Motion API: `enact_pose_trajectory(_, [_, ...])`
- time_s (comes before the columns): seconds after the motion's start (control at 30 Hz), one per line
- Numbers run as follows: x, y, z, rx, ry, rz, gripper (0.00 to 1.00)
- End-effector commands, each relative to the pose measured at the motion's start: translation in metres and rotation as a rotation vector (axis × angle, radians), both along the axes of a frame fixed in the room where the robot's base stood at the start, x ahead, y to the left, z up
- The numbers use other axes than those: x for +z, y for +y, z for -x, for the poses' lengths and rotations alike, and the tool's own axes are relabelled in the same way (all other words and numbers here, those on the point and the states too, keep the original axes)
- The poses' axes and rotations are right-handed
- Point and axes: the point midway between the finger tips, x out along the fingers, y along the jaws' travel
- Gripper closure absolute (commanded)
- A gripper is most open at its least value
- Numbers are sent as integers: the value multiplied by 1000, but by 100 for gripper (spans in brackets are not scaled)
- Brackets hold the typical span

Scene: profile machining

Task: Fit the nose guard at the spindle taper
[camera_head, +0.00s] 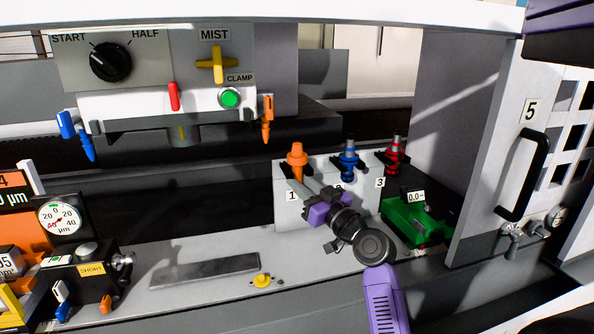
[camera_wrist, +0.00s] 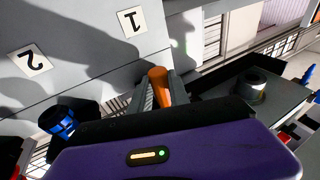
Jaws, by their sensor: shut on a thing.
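My gripper (camera_head: 309,188) reaches up to the front of the grey tool rack, at the slot marked 1. In the wrist view its two grey fingers (camera_wrist: 160,92) are shut on an orange tapered piece (camera_wrist: 159,86). In the head view the orange piece (camera_head: 297,156) stands upright at slot 1. I cannot tell whether it is the nose guard, or whether it is clear of its slot. The spindle nose (camera_head: 183,135) hangs under the machine head, up and to the left. It also shows as a grey cylinder in the wrist view (camera_wrist: 250,87).
The rack (camera_head: 285,215) also holds a blue holder (camera_head: 348,160) and a red holder (camera_head: 395,157). A green block (camera_head: 415,222) is right of the rack. Blue (camera_head: 70,126) and orange (camera_head: 267,118) nozzles flank the head. A grey bar (camera_head: 205,271) lies on the bench.

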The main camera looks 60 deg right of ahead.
Motion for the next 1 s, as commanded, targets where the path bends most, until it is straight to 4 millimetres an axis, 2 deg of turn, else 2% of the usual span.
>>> enact_pose_trajectory(1.0, [0, 54, 46, 0, 0, 1, 100])
